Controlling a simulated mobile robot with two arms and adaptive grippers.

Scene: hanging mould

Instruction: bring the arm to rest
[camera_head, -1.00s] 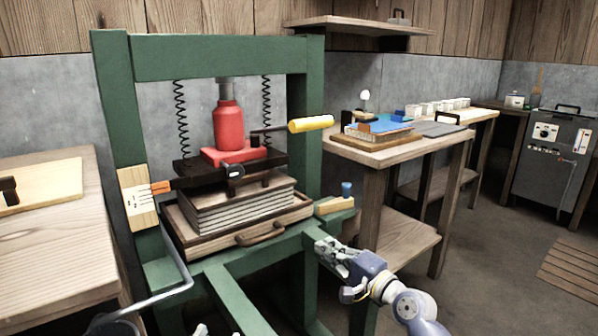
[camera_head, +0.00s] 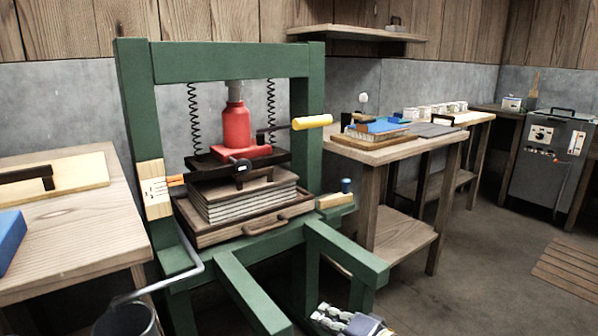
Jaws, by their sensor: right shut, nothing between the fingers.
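My right gripper (camera_head: 325,317) is at the bottom edge of the head view, right of centre, low beside the front right leg of the green press frame (camera_head: 305,150). It is shut and empty, and apart from the press as far as I can tell. Most of the right arm is cut off by the bottom edge. My left gripper is not in view.
The press holds a red jack (camera_head: 236,130) with a yellow handle (camera_head: 311,122) above a layered stack (camera_head: 245,203) on a drawer tray. A bucket (camera_head: 127,320) hangs at lower left. Wooden tables (camera_head: 75,240) flank the press. Open floor (camera_head: 465,270) lies right.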

